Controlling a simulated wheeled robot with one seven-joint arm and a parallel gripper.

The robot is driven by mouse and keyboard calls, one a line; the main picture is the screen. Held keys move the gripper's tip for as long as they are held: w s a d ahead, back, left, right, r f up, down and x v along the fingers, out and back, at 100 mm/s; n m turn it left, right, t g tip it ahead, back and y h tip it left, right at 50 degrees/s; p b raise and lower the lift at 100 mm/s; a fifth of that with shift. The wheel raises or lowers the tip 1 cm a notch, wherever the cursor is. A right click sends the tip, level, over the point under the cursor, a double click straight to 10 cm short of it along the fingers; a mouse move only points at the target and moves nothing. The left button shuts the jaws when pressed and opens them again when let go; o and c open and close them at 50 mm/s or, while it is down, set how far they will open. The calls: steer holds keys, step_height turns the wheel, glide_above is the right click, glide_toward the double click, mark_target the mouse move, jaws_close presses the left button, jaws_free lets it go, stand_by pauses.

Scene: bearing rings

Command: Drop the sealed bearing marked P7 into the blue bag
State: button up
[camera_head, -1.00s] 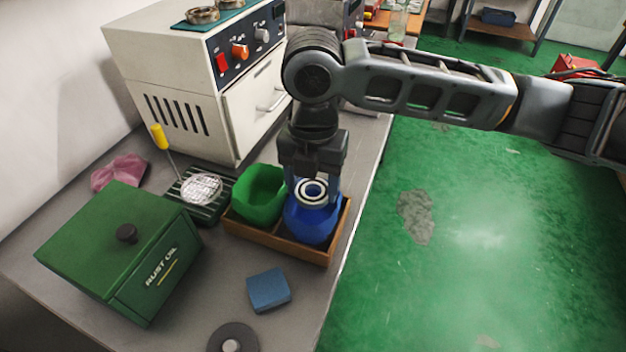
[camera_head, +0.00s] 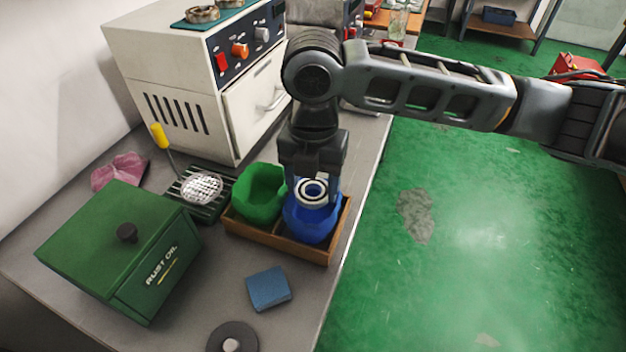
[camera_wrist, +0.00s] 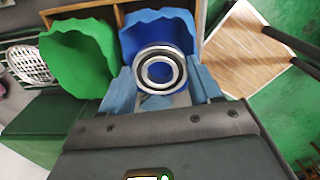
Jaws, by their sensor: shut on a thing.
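The bearing (camera_head: 312,191) is a silvery ring with a dark inner band. My gripper (camera_head: 315,190) is shut on it and holds it at the mouth of the blue bag (camera_head: 312,224). In the wrist view the bearing (camera_wrist: 160,70) sits between the blue fingertips of my gripper (camera_wrist: 160,80), with the blue bag (camera_wrist: 155,28) behind it. I cannot read any P7 mark on it. The blue bag is open at the top and stands in the right part of a wooden tray (camera_head: 285,245). The bearing hides part of the bag's inside.
An open green bag (camera_head: 259,193) stands beside the blue one in the tray. A green RUST OIL box (camera_head: 110,240), a blue block (camera_head: 268,288) and a wire strainer (camera_head: 200,187) are nearby. A white oven (camera_head: 180,75) stands behind. The table's right edge is close to the tray.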

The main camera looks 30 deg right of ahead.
steer(key=shift+f, duration=0.35)
stand_by(0.4)
stand_by(0.7)
steer(key=o, duration=1.1)
step_height(320, 180, up, 8)
steer(key=p, duration=0.5)
steer(key=shift+p, duration=0.4)
